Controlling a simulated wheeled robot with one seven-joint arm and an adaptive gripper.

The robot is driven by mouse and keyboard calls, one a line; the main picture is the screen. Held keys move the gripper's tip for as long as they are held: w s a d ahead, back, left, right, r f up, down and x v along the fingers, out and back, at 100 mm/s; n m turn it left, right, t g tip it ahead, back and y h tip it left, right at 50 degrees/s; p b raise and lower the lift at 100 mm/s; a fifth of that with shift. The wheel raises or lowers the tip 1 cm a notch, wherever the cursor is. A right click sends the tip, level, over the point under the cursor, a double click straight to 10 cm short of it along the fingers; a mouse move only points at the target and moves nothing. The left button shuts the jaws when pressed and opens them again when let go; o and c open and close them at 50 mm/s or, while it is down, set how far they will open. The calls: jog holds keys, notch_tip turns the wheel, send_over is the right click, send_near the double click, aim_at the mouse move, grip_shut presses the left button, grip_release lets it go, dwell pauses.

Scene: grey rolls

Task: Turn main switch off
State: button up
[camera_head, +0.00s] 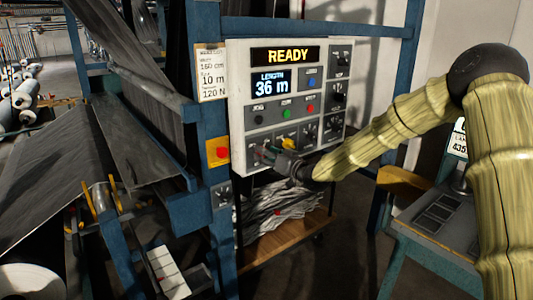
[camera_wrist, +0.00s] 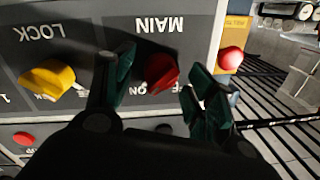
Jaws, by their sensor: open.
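The main switch is a red rotary knob (camera_wrist: 161,70) under an upside-down MAIN label in the wrist view. Its narrow end points toward the lettering "ON", and the other lettering there is partly covered. My gripper (camera_wrist: 159,76) is open, with one green-padded finger on each side of the red knob. I cannot tell whether either finger touches it. In the head view, my gripper (camera_head: 266,155) is at the lower left of the control panel (camera_head: 237,75) and hides most of the switch there. The panel display (camera_head: 286,55) reads READY.
A yellow LOCK knob (camera_wrist: 47,78) sits beside the main switch. A red emergency-style button (camera_head: 221,152) on a yellow plate is left of the panel. Black, green and red buttons (camera_head: 287,113) lie above my gripper. A blue frame post (camera_head: 208,60) stands close left.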

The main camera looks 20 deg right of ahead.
jog(key=shift+w, duration=0.15)
jog(key=shift+a, duration=0.1)
jog(key=c, duration=1.1)
jog(key=shift+o, duration=0.2)
